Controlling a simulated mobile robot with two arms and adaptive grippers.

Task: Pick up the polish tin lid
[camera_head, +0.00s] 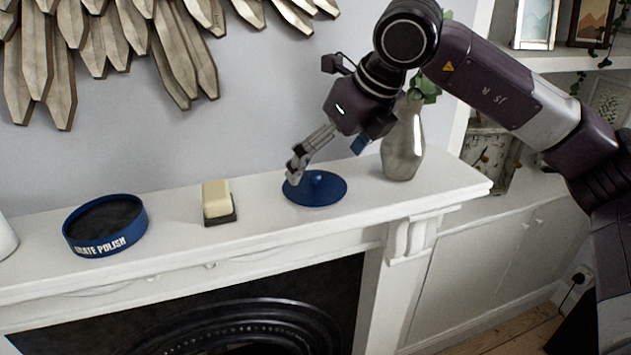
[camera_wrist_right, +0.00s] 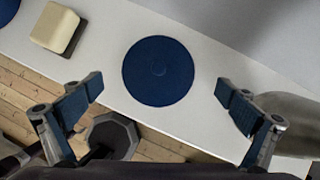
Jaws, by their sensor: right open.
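The polish tin lid (camera_head: 325,191) is a round blue disc with a small knob, lying flat on the white mantel shelf. It also shows in the right wrist view (camera_wrist_right: 158,72), centred ahead of the fingers. My right gripper (camera_head: 294,172) hangs just above the lid's left part in the head view. In the wrist view its two blue-padded fingers (camera_wrist_right: 160,92) are spread wide on either side of the lid, with nothing between them. The open polish tin (camera_head: 106,241), blue with a dark inside, stands at the left of the shelf. My left gripper is not in view.
A cream block with a dark base (camera_head: 217,203) sits between tin and lid. A silver vase (camera_head: 403,145) with leaves stands close right of the lid. The mantel's front edge (camera_head: 430,215) drops to a fireplace.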

